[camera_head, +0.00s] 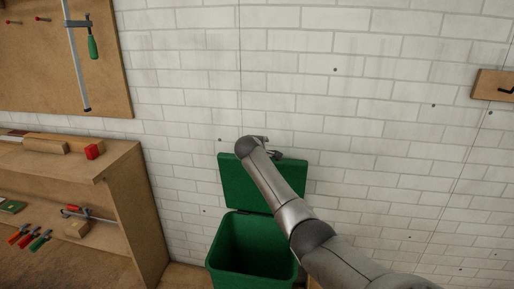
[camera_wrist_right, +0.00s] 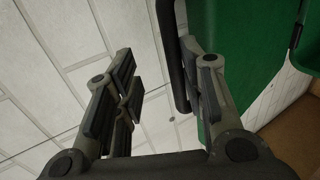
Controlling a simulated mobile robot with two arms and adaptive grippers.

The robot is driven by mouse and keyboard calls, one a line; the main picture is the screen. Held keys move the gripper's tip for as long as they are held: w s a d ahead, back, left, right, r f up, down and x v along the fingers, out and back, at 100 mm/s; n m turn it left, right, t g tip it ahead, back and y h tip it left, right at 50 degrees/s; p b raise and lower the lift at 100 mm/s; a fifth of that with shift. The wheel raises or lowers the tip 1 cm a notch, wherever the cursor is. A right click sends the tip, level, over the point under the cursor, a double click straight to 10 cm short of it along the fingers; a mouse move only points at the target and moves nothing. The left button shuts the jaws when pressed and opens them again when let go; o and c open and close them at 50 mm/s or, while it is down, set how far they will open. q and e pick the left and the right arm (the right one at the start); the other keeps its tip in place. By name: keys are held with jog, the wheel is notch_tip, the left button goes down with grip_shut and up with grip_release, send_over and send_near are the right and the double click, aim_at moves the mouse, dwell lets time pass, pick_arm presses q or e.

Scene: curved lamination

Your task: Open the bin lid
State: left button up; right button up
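The green bin (camera_head: 252,246) stands against the brick wall, and its inside shows from above. Its green lid (camera_head: 234,183) is raised upright at the back of the bin, near the wall. The lid also shows at the upper right of the right wrist view (camera_wrist_right: 242,50). My right arm crosses in front of the lid, and my right gripper (camera_head: 270,148) is at its top edge, partly hidden by the wrist. In the right wrist view the fingers of this gripper (camera_wrist_right: 162,78) are apart. A dark handle bar (camera_wrist_right: 170,60) lies between them, nearer the right finger. My left gripper is not in view.
A wooden shelf unit (camera_head: 125,200) with clamps and wood blocks stands left of the bin. A pegboard (camera_head: 50,70) with a hanging clamp (camera_head: 80,55) is on the wall above it. The wall right of the bin is mostly bare.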

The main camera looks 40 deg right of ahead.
jog(key=v, duration=0.7)
jog(key=shift+r, duration=0.2)
jog(key=shift+w+d, duration=0.1)
